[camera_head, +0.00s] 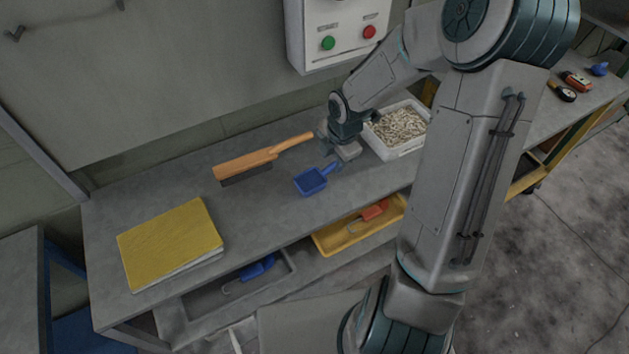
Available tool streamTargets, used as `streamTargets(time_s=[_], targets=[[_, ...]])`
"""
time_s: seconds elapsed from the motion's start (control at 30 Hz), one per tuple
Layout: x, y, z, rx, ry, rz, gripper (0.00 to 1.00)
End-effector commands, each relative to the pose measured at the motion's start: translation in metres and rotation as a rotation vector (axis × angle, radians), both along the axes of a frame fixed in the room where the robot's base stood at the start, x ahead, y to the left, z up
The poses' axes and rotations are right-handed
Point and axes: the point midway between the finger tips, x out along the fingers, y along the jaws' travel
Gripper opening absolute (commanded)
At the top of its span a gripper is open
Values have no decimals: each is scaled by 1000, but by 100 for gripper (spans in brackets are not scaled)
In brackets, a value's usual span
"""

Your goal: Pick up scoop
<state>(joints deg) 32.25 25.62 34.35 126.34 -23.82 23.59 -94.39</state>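A blue scoop (311,181) lies on the grey workbench top, its handle pointing up and right toward my gripper. My gripper (346,156) is low over the bench, just beyond the scoop's handle end. The fingers are small and partly hidden by the gripper body, so I cannot tell whether they are open or shut, or whether they touch the handle.
A wooden-handled brush (250,163) lies left of the scoop, its handle end close to my gripper. A white bin of pellets (420,147) stands right of my gripper. A yellow book (170,243) lies at the left. Trays (330,246) sit on the shelf below.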

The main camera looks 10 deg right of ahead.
Motion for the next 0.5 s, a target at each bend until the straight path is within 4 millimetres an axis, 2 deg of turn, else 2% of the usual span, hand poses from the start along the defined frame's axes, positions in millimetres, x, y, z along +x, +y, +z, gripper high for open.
streamTargets(time_s=[0.17, 0.5], targets=[[2, 1, -10, 1, 1, -1, 40], [10, 5, -50, 2, 1, 1, 40]])
